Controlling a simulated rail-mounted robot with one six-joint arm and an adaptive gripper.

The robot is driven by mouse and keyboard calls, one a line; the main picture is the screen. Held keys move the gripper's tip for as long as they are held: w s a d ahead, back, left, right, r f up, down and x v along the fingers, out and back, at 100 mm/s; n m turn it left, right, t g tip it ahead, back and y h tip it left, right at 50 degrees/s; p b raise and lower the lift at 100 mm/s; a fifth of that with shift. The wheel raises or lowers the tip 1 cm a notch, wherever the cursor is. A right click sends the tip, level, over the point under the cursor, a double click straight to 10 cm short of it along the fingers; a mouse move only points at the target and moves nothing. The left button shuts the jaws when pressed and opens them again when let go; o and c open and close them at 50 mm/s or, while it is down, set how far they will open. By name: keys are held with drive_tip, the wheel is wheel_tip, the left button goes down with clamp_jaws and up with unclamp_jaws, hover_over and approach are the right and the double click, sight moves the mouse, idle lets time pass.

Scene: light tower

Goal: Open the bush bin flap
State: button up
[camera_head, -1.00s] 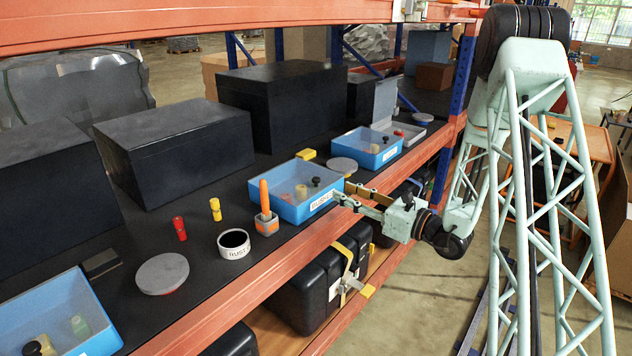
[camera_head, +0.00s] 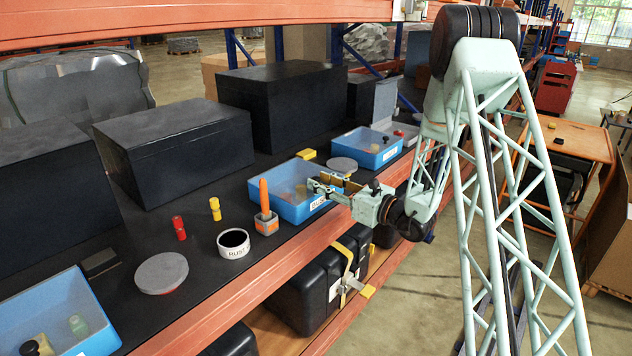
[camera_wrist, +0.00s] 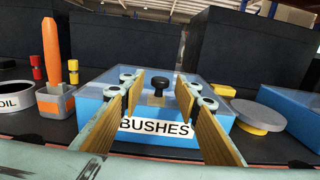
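The bush bin is a blue box (camera_head: 290,207) on the black shelf, with a clear flap over its top. In the wrist view its front (camera_wrist: 90,112) carries a white label reading BUSHES (camera_wrist: 157,127). My gripper (camera_head: 330,178) is at the bin's front right side in the head view. Part of the bin is hidden behind my gripper in the head view.
An orange-handled tool in a holder (camera_head: 266,222) and a white ring-shaped cup (camera_head: 233,243) stand left of the bin. A grey disc (camera_head: 342,165) and another blue bin (camera_head: 367,148) stand beyond it. Large black boxes (camera_head: 182,145) line the back.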

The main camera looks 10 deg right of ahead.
drive_tip(key=shift+x, duration=1.15)
clamp_jaws()
